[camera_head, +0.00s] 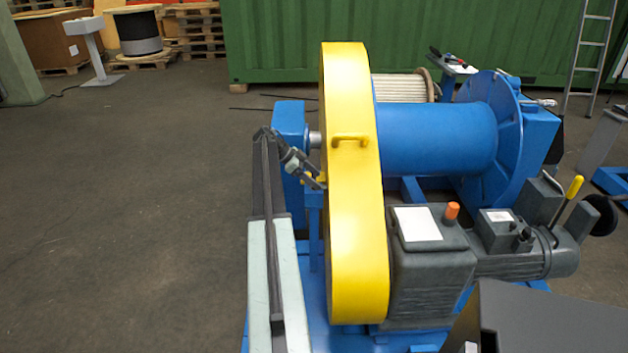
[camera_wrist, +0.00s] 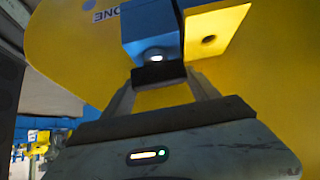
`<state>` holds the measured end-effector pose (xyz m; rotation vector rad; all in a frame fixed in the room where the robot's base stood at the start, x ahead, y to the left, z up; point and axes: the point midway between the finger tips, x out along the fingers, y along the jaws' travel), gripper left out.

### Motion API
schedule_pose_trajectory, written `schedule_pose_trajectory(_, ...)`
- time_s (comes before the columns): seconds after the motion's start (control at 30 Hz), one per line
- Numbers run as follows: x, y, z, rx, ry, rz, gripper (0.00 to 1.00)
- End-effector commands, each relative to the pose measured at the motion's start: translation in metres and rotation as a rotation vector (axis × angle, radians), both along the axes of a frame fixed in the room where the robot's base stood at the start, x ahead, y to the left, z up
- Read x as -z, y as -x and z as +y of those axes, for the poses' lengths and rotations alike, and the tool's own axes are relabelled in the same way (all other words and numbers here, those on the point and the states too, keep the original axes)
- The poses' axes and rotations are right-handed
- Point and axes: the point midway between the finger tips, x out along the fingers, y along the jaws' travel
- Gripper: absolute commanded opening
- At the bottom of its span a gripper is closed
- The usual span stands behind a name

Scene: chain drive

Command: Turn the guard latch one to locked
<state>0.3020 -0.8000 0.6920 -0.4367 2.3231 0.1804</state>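The yellow chain guard (camera_head: 350,220) stands upright in the middle of the head view. In the wrist view its face (camera_wrist: 255,95) fills most of the background, with the letters "ONE" (camera_wrist: 105,14) at upper left. A blue block (camera_wrist: 150,35) with a bright round end stands beside a yellow tab (camera_wrist: 215,28) with a hole. A dark block (camera_wrist: 158,74) lies just below the blue one, between my fingertips. My gripper (camera_head: 317,184) is at the guard's left side; it also shows in the wrist view (camera_wrist: 160,80). Whether its fingers press on the dark block is unclear.
A blue drum (camera_head: 440,138) is right of the guard. A grey gearbox (camera_head: 430,265) with an orange cap and a motor (camera_head: 545,255) stand at its lower right. A yellow handle (camera_head: 350,138) sticks out from the guard's rim. The floor at left is clear.

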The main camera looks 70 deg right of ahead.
Motion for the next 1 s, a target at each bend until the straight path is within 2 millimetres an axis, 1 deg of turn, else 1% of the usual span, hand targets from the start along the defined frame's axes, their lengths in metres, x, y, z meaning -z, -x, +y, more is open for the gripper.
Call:
schedule_pose_trajectory(0.03,-0.0001,0.0000,0.0001,0.000,0.000,0.000,0.52)
schedule_pose_trajectory(0.07,-0.0001,0.0000,0.0001,0.000,0.000,0.000,0.44)
schedule_pose_trajectory(0.1,-0.0001,0.0000,0.0001,0.001,-0.001,0.000,0.33)
schedule_pose_trajectory(0.13,0.0000,0.0000,0.0001,0.001,-0.001,0.000,0.28)
schedule_pose_trajectory(0.27,0.0002,0.0015,0.0025,-0.042,0.000,-0.001,0.29)
schedule_pose_trajectory(0.4,0.0002,0.0025,0.0040,-0.179,0.000,-0.001,0.29)
schedule_pose_trajectory(0.5,0.0001,0.0017,0.0024,-0.246,0.000,-0.001,0.29)
schedule_pose_trajectory(0.8,0.0001,0.0005,0.0002,-0.264,-0.001,-0.001,0.29)
schedule_pose_trajectory(0.83,0.0002,0.0006,0.0002,-0.264,-0.001,-0.001,0.75)
schedule_pose_trajectory(0.9,0.0002,0.0006,0.0002,-0.264,-0.001,-0.001,0.91)
schedule_pose_trajectory(1.0,0.0001,0.0008,0.0000,-0.264,-0.001,-0.001,0.91)
